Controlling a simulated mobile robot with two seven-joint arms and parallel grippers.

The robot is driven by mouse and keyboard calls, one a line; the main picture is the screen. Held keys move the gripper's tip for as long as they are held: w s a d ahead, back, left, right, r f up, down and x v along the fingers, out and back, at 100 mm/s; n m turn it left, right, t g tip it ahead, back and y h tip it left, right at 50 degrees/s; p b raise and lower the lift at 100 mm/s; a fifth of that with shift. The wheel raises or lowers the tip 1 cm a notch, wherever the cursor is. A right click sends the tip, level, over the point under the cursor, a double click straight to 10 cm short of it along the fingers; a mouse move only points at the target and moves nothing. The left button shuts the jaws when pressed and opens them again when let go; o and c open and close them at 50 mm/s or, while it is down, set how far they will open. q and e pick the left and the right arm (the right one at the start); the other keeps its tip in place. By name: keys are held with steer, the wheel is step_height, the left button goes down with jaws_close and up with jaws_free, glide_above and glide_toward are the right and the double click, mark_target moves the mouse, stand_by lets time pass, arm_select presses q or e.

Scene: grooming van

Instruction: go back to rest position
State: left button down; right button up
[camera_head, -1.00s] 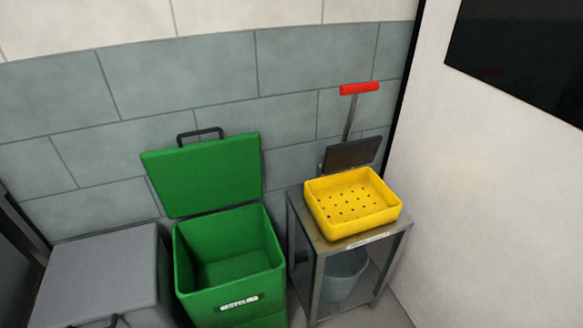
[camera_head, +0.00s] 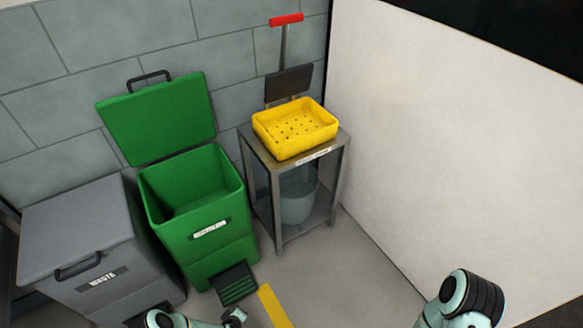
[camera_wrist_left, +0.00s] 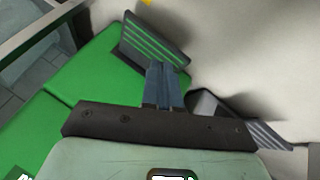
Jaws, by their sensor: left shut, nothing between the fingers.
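My left gripper (camera_wrist_left: 165,88) shows in the left wrist view with its two fingers together and nothing between them. The green bin's side and a pedal lie beyond the fingertips. In the head view, part of my left arm (camera_head: 180,320) shows at the bottom edge, in front of the bins. Part of my right arm (camera_head: 462,302) shows at the bottom right; its gripper is out of the frame.
A green recycling bin (camera_head: 210,255) stands with its lid up, its pedal (camera_head: 234,284) in front. A grey waste bin (camera_head: 75,225) is at left. A yellow perforated tray (camera_head: 296,130) sits on a metal stand (camera_head: 276,205) above a bucket (camera_head: 299,203). Floor is clear at right.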

steer(key=w+a+r+t, duration=0.2)
steer(key=w+r+t, duration=0.1)
steer(key=w, duration=0.7)
arm_select(q)
steer(key=s+d+r+m+g+h+p, duration=0.1)
steer(key=s+r+p, duration=0.5)
steer(key=r, duration=0.6)
steer(key=s+d+r+m+g+h+p, duration=0.1)
steer(key=s+d+r+m+g+p, duration=0.2)
steer(key=s+r+p, duration=0.4)
steer(key=s+d+r+m+g+h+p, duration=0.2)
steer(key=s+d+r+g+p, duration=0.2)
steer(key=r, duration=1.5)
steer(key=s+p, duration=0.3)
steer(key=s, duration=0.4)
steer(key=shift+s+d, duration=0.15)
steer(key=shift+d, duration=0.1)
arm_select(e)
steer(key=s+a+r+g, duration=0.1)
steer(key=s+r, duration=0.2)
steer(key=r, duration=0.3)
steer(key=s+a+r+n+g+y, duration=0.1)
steer(key=s+a+r, duration=0.1)
steer(key=r, duration=0.5)
steer(key=s+a+r+g, duration=0.1)
steer(key=s+r, duration=0.3)
steer(key=r, duration=0.3)
steer(key=shift+s+a+n+g+y, duration=0.2)
steer(key=shift+a+n+g+y, duration=0.1)
steer(key=shift+a+g, duration=0.1)
